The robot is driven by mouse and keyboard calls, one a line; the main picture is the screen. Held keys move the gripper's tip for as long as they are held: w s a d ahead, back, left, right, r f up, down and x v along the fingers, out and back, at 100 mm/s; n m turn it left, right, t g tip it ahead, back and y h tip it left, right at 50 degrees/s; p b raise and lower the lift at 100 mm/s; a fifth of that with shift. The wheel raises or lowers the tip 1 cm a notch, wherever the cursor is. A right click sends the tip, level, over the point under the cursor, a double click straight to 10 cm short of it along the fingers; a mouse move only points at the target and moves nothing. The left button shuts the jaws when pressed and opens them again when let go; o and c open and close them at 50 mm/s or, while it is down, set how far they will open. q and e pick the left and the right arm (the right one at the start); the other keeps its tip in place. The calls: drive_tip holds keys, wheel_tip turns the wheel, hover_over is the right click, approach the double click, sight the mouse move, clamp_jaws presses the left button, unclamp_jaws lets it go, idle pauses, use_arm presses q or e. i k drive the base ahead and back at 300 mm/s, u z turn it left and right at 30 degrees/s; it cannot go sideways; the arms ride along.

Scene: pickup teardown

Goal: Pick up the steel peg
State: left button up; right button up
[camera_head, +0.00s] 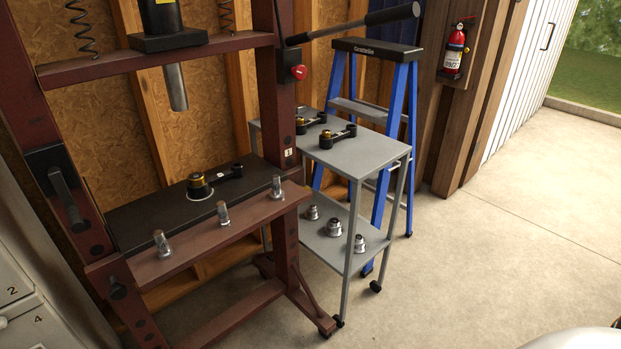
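Three short steel pegs stand on the front beam of a dark red shop press: a left peg (161,243), a middle peg (223,213) and a right peg (276,187). They look alike, so I cannot tell which one the task means. Neither of my grippers is in view.
A grey wheeled cart (362,156) beside the press carries two black parts on top and several metal pieces below. A blue stepladder (400,110) stands behind it. Grey numbered drawers (22,290) are at lower left. A fire extinguisher (455,50) hangs at right.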

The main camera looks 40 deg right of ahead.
sight(277, 194)
drive_tip(key=u, duration=2.95)
drive_tip(key=k, duration=2.75)
drive_tip(key=z, duration=1.7)
